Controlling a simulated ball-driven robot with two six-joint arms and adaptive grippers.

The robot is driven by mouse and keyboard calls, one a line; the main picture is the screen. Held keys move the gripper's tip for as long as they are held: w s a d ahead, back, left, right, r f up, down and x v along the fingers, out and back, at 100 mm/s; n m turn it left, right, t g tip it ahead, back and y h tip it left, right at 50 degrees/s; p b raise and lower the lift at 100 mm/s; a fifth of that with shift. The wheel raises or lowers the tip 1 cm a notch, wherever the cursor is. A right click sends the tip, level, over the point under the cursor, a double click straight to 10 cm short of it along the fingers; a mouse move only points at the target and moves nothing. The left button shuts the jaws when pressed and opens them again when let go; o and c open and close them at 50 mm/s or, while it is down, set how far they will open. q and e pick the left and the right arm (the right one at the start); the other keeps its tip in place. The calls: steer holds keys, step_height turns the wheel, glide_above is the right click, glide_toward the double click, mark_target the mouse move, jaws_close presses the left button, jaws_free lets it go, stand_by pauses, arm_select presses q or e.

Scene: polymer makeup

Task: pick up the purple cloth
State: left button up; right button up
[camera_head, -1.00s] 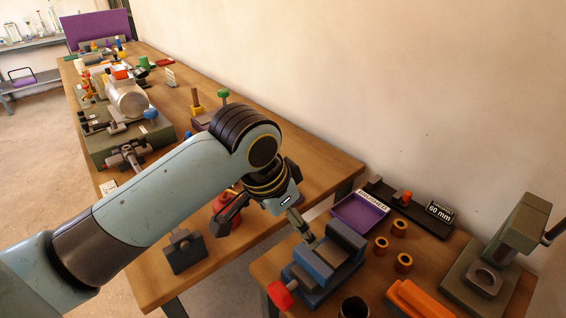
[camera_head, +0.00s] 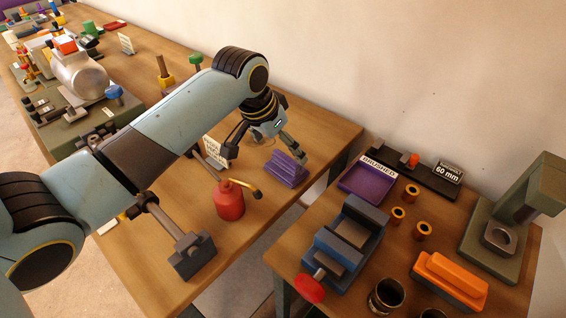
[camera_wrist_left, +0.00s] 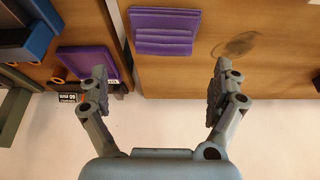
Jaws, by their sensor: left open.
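The purple cloth (camera_head: 287,168) is a small, ridged, folded-looking block near the right end of the long wooden table. It also shows at the top of the left wrist view (camera_wrist_left: 163,32). My left gripper (camera_head: 266,152) is open and empty, with its fingers spread just behind and left of the cloth in the head view. In the left wrist view the gripper's fingers (camera_wrist_left: 159,76) stand apart, with the cloth beyond their tips and between their lines. No contact with the cloth can be made out. My right gripper is not in view.
A red oil can (camera_head: 230,200) with a brass spout stands close to the cloth. A grey mallet-like tool (camera_head: 192,256) lies at the near table edge. A purple tray (camera_head: 366,188) and a blue vise (camera_head: 347,240) are on the separate table at right. A gap separates the tables.

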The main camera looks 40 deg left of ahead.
mark_target(286, 157)
arm_select(q)
steer(key=shift+x, duration=0.8)
steer(key=x, duration=0.5)
steer(key=shift+a+f, duration=0.15)
steer(key=shift+a, duration=0.1)
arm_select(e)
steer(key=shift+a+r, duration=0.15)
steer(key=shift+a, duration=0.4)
arm_select(q)
steer(key=c, duration=1.2)
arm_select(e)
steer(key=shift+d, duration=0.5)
arm_select(q)
steer(key=shift+c, duration=0.2)
step_height(286, 157, up, 10)
steer(key=shift+r, duration=0.1)
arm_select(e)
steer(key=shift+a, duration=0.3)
